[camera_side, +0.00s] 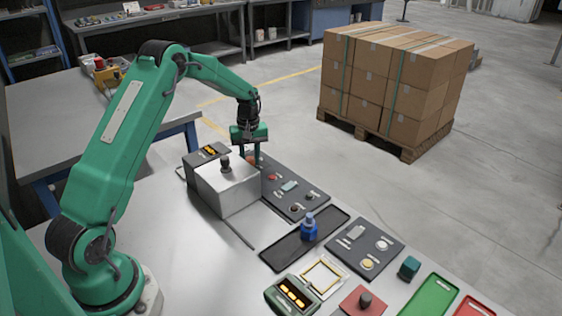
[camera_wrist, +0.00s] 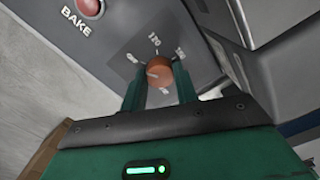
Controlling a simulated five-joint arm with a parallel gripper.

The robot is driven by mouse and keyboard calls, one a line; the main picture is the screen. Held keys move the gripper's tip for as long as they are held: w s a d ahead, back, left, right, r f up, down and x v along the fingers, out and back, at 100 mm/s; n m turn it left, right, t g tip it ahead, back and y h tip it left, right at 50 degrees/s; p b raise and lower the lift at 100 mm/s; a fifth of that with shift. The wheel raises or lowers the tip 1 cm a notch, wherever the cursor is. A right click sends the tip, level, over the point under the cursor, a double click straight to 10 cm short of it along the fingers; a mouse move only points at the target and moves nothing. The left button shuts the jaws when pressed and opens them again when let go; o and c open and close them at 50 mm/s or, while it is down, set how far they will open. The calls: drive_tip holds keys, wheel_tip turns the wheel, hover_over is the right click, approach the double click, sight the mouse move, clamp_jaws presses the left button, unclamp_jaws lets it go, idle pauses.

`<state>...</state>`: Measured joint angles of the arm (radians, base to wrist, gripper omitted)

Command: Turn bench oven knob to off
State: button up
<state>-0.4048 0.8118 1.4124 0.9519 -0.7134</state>
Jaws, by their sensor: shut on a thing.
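The orange-brown knob (camera_wrist: 159,70) sits on a dark grey panel (camera_wrist: 115,40) marked BAKE. In the side view my gripper (camera_side: 248,152) reaches down beside the metal box, and the knob (camera_side: 254,160) is partly hidden.
A red lamp or button (camera_wrist: 89,6) sits on the panel. A metal box (camera_side: 228,190) with a black handle stands close left of my gripper. A black tray (camera_side: 285,252) with a blue bottle (camera_side: 309,228) lies nearer the camera. Stacked cartons (camera_side: 392,80) stand beyond.

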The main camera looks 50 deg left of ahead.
sight(251, 158)
drive_tip(key=shift+d, duration=0.25)
drive_tip(key=o, duration=1)
drive_tip(key=shift+a, duration=0.15)
drive_tip(key=shift+r, duration=0.1)
drive_tip(key=shift+w+r, duration=0.1)
drive_tip(key=shift+r, duration=0.4)
wheel_tip(251, 158, up, 6)
drive_tip(key=shift+w+r, duration=0.1)
drive_tip(key=shift+r, duration=0.15)
